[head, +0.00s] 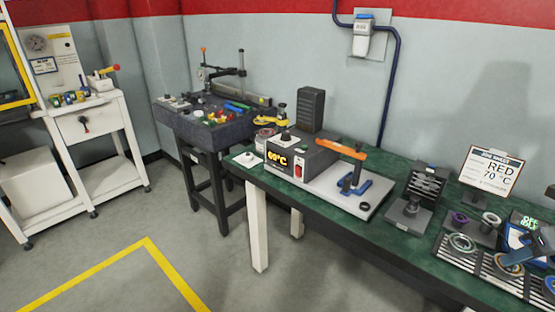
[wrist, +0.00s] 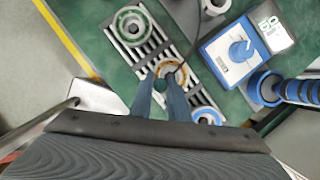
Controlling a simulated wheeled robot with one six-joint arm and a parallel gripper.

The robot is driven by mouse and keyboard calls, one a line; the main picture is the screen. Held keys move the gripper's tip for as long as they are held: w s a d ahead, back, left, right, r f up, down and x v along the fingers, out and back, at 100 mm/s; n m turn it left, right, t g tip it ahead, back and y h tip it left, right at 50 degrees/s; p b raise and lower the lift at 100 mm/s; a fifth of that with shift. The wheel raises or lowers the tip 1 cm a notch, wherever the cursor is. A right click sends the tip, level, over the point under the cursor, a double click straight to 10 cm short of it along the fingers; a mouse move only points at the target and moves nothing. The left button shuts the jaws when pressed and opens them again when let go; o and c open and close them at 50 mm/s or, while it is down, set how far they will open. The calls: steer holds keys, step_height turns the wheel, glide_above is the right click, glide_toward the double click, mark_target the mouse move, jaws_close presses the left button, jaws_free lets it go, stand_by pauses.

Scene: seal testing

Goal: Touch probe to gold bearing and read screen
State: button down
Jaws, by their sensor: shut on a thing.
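The gold bearing (wrist: 183,75) lies on the slatted rack (wrist: 155,49), between a green-marked ring (wrist: 132,24) and a blue-marked ring (wrist: 206,115). In the wrist view my gripper (wrist: 160,88) is shut on the probe (wrist: 160,85), whose small tip end shows between the fingers over the bearing. I cannot tell whether it touches. The blue meter (wrist: 228,55) stands beside the rack.
A heater (head: 302,158) with an orange display and an orange-handled press (head: 345,150) stand farther left on the green bench (head: 405,235). Blue rings (wrist: 300,90) stand right of the meter.

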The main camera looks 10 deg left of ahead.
steer(key=shift+r, duration=0.1)
stand_by(0.3)
steer(key=shift+r+p, duration=2.4)
steer(key=shift+p, duration=0.4)
